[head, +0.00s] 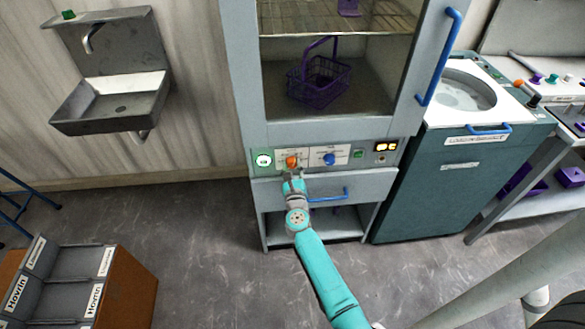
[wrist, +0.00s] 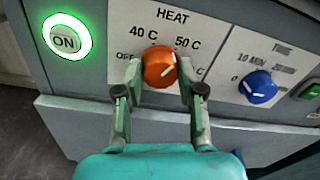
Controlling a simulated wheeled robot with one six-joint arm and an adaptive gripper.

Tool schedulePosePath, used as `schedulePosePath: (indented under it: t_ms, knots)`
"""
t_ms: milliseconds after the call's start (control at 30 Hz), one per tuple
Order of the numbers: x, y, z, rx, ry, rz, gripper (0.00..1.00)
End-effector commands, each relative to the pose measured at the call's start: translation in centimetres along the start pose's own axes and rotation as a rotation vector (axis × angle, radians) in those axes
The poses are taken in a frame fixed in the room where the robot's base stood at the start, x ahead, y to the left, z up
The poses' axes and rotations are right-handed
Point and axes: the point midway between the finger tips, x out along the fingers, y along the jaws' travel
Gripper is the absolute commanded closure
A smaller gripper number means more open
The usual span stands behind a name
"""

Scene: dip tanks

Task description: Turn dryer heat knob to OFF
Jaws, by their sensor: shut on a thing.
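The orange heat knob (head: 292,161) is on the dryer's front panel, left of the middle. In the wrist view the knob (wrist: 157,66) sits under the HEAT label, with OFF at its left and 40 C and 50 C above it. Its white mark points to the right and slightly up, on the 50 C side, away from OFF. My gripper (head: 293,176) is at the panel. In the wrist view its fingers (wrist: 158,88) are shut on the knob, one on each side. The fingers hide part of the scale.
The green-lit ON button (wrist: 65,41) is left of the knob. The blue time knob (wrist: 258,86) and a green switch (head: 359,154) are to its right. A drawer with a blue handle (head: 330,195) lies below. A purple basket (head: 318,82) stands inside the dryer.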

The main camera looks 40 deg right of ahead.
Motion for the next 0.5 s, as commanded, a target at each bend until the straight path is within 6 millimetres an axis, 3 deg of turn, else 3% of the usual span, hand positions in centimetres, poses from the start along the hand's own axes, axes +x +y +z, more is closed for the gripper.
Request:
schedulePosePath:
  t_ms: [500]
  knots:
    - [0.00, 0.10, -0.04, -0.345, -0.010, -0.002, 0.97]
